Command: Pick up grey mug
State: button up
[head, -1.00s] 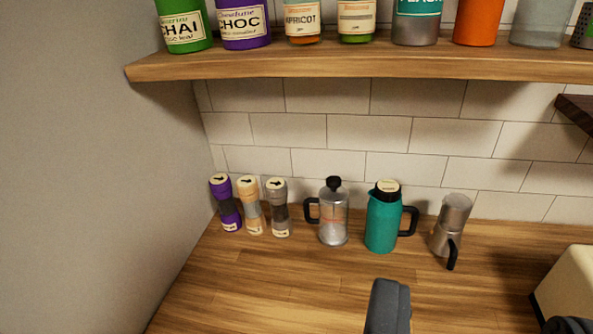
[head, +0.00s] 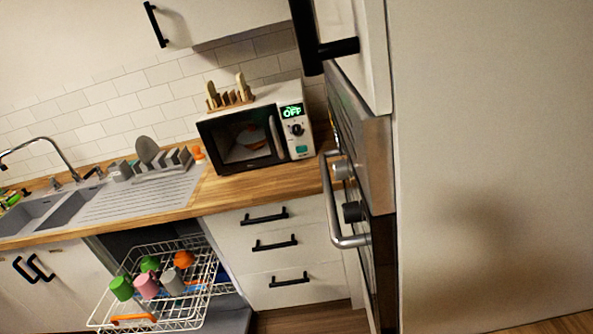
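The grey mug (head: 172,282) is in the white wire dishwasher rack (head: 192,318), which is pulled out below the counter at the lower left. A pink mug (head: 146,286) stands close to its left and an orange mug (head: 184,259) is just above it in the picture. Green mugs (head: 121,288) are also in the rack. The grey mug is small in view, and its handle cannot be made out. My gripper is not in view.
A microwave (head: 255,135) stands on the wooden counter, with the sink (head: 52,209) to the left. White drawers (head: 275,245) are right of the rack. An oven with a protruding bar handle (head: 345,215) and a pale wall or panel (head: 490,160) fill the right.

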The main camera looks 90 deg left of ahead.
aim_at(173, 283)
jog(key=u, duration=0.95)
jog(key=i, duration=0.1)
jog(key=u, duration=3.2)
jog(key=i, duration=0.5)
jog(key=z, duration=0.35)
